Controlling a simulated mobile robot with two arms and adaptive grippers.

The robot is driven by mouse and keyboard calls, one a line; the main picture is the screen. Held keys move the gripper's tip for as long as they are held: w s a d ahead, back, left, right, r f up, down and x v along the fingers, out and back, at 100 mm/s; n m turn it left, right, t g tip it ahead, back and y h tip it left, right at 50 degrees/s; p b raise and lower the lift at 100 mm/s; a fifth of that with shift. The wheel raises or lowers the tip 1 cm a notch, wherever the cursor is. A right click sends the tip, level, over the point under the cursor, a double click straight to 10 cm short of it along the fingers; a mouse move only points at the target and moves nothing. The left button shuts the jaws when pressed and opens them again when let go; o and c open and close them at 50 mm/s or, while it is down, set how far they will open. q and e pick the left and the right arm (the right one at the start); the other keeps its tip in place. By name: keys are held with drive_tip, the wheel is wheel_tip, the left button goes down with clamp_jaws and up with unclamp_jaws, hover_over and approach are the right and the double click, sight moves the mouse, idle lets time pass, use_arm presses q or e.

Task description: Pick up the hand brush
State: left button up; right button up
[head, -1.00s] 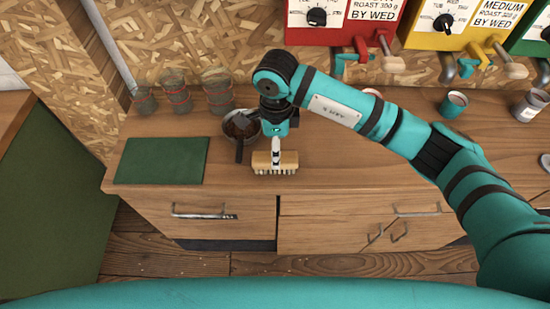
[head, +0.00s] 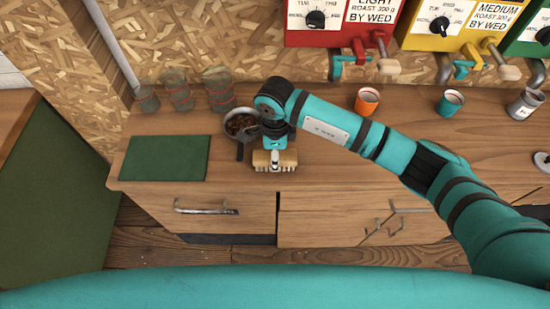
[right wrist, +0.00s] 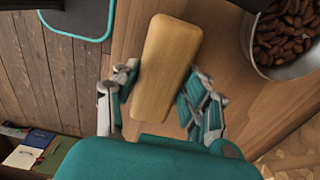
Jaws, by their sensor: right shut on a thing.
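The hand brush (head: 274,167) has a pale wooden block with light bristles. It is at the front edge of the wooden counter, right of the green mat. In the right wrist view its wooden block (right wrist: 168,52) lies between the fingers. My right gripper (head: 274,155) points down over the brush and is shut on its block; its fingers also show in the right wrist view (right wrist: 160,88). The bristles are hidden in the wrist view. I cannot tell whether the brush still touches the counter. My left gripper is not in view.
A pan of beans (head: 240,122) stands close behind the brush, its dark handle toward the front. A green mat (head: 165,158) lies to the left, with glasses (head: 178,92) behind it. An orange cup (head: 367,101) and teal cup (head: 450,103) stand at the back right.

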drive_tip(key=c, duration=0.3)
drive_tip(key=shift+c, duration=0.2)
drive_tip(key=shift+r, duration=0.1)
drive_tip(key=shift+w+r+b, duration=0.1)
drive_tip(key=shift+r+b, duration=0.35)
drive_tip(key=shift+r, duration=0.05)
drive_tip(key=shift+s+d+r+b, duration=0.1)
drive_tip(key=shift+r+b, duration=0.3)
drive_tip(key=shift+r, duration=0.15)
drive_tip(key=shift+s+d+r+b, duration=0.1)
drive_tip(key=shift+r+b, duration=0.3)
drive_tip(key=shift+r, duration=0.15)
drive_tip(key=s+d+r+b, duration=0.1)
drive_tip(key=s+d+b, duration=0.3)
drive_tip(key=s+d, duration=0.5)
drive_tip(key=s, duration=0.3)
drive_tip(key=shift+s+d+r+b, duration=0.25)
drive_tip(key=shift+r+b, duration=0.05)
drive_tip(key=shift+r, duration=0.05)
